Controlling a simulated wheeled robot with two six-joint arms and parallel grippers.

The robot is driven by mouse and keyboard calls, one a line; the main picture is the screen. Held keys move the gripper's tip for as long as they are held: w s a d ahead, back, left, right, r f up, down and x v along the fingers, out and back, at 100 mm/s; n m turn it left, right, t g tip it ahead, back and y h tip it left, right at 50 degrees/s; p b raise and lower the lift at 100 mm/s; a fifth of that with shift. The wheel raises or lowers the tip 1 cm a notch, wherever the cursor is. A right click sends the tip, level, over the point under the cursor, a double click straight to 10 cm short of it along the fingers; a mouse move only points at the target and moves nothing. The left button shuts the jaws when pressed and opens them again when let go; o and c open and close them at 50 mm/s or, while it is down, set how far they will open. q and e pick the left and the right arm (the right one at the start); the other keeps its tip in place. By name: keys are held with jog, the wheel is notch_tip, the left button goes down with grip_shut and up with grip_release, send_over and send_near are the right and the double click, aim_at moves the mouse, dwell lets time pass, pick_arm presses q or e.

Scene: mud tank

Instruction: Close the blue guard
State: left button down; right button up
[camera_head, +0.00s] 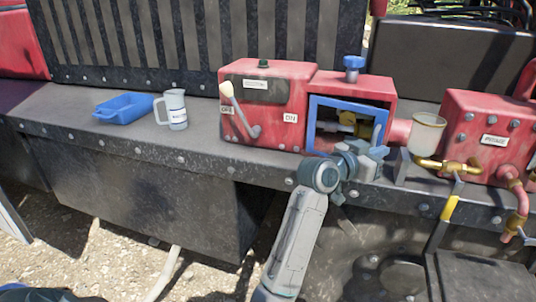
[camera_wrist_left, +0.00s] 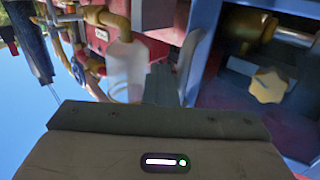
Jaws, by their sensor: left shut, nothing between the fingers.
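The blue guard (camera_head: 345,101) shows as a blue frame at the front opening of a red box (camera_head: 330,83). The dark inside and brass parts show through it. How far the guard stands from the box is hard to tell. My left gripper (camera_head: 371,160) is shut and empty, in front of the frame's lower right corner. It covers that corner, and contact cannot be told. In the left wrist view, a blue upright (camera_wrist_left: 203,45) stands beyond the gripper, with a yellow star knob (camera_wrist_left: 268,86) inside the opening to its right. My right gripper is not in view.
A clear cup (camera_head: 427,132) on brass piping stands close right of my left gripper. A red pump (camera_head: 490,135) is farther right. A lever (camera_head: 238,108) is on the box's left part. A white jug (camera_head: 176,110) and blue tray (camera_head: 124,108) stand left on the ledge.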

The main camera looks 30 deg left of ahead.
pick_arm(q)
jog(key=w, duration=0.3)
jog(key=shift+d, duration=0.15)
jog(key=shift+s, duration=0.1)
dwell(0.5)
